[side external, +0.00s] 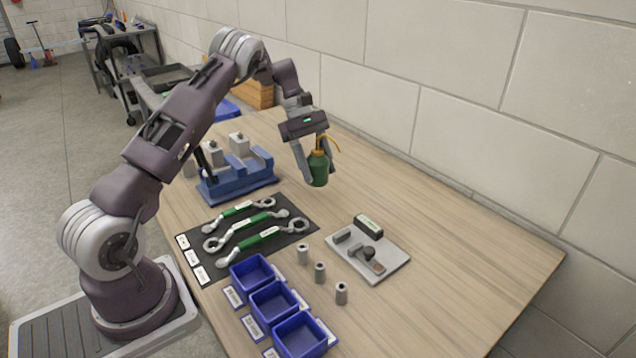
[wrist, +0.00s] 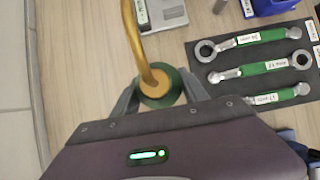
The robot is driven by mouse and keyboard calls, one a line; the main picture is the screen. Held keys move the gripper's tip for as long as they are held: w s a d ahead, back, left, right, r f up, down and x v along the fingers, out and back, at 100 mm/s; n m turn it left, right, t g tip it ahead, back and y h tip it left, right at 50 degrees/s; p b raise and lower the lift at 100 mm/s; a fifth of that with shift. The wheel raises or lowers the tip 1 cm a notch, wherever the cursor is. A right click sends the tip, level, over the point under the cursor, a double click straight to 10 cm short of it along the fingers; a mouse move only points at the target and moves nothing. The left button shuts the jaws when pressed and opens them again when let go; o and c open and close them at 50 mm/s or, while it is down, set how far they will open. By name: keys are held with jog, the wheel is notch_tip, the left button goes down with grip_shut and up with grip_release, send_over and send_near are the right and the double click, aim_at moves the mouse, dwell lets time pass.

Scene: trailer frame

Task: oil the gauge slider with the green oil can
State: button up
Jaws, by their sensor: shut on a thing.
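The green oil can (side external: 318,169) has a brass top and a thin curved yellow spout. My gripper (side external: 309,166) is shut around the can's body and holds it upright; it looks to be above the table toward the wall. The wrist view shows the can (wrist: 160,88) from above between the fingers (wrist: 160,97), its spout reaching toward the top of the picture. A grey plate (side external: 368,255) lies nearer the front, carrying small grey blocks and a part with a brownish face, which looks like the gauge slider (side external: 373,262). The can is apart from the plate. The wrist view shows only the plate's corner (wrist: 168,14).
A dark mat (side external: 250,232) holds green-handled wrenches. Blue bins (side external: 273,300) line the front edge, with grey cylinders (side external: 320,272) between them and the plate. A blue fixture (side external: 237,175) stands behind the mat. The wall runs along the right; the table's right side is clear.

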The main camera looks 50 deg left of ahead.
jog(key=shift+r, duration=0.15)
